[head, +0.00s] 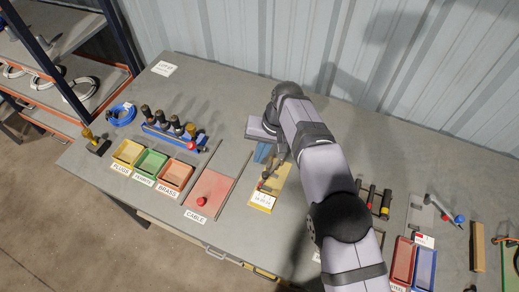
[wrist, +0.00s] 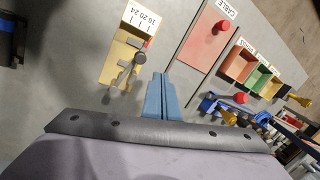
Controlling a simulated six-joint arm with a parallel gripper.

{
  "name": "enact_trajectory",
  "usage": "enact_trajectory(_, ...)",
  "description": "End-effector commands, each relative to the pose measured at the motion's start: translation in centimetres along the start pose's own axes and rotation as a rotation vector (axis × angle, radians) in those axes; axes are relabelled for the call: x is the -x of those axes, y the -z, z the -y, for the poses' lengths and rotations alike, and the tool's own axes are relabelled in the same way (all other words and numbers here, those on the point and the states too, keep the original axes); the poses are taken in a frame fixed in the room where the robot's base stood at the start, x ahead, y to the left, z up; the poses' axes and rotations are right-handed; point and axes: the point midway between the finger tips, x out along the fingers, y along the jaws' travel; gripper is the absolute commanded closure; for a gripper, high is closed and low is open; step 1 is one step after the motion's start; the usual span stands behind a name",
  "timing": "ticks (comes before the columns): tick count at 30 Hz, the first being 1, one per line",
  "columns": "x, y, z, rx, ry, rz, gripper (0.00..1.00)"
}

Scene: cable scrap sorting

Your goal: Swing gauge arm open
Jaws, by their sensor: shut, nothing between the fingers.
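The yellow gauge block (head: 273,184) stands on the bench near the middle, with a white scale plate (head: 264,200) at its front end. In the wrist view the yellow gauge (wrist: 117,58) lies left of my fingers, and its plate reads 16 20 24. The grey gauge arm (wrist: 129,72) lies along the block, with a small red part at the scale end. My gripper (wrist: 161,78) has its blue fingers together and empty. It is beside the gauge, apart from the arm in the wrist view. My gripper (head: 262,153) is partly hidden by my wrist in the head view.
A red CABLE panel with a red knob (head: 201,202) lies left of the gauge. Yellow, green and red bins (head: 151,163) and a blue rack (head: 170,136) stand farther left. Red and blue bins (head: 424,268) and a blue-knobbed lever (head: 459,218) are at the right.

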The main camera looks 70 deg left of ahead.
Motion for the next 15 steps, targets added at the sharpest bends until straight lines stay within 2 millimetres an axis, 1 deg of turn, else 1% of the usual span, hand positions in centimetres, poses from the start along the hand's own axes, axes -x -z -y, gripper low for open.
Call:
enact_trajectory(2,-0.1,-0.1,0.4,0.005,0.002,0.001,1.0)
enact_trajectory(8,-0.4,-0.1,0.3,0.005,0.002,0.002,1.0)
enact_trajectory(15,-1.6,-0.1,0.0,0.004,0.002,0.002,1.0)
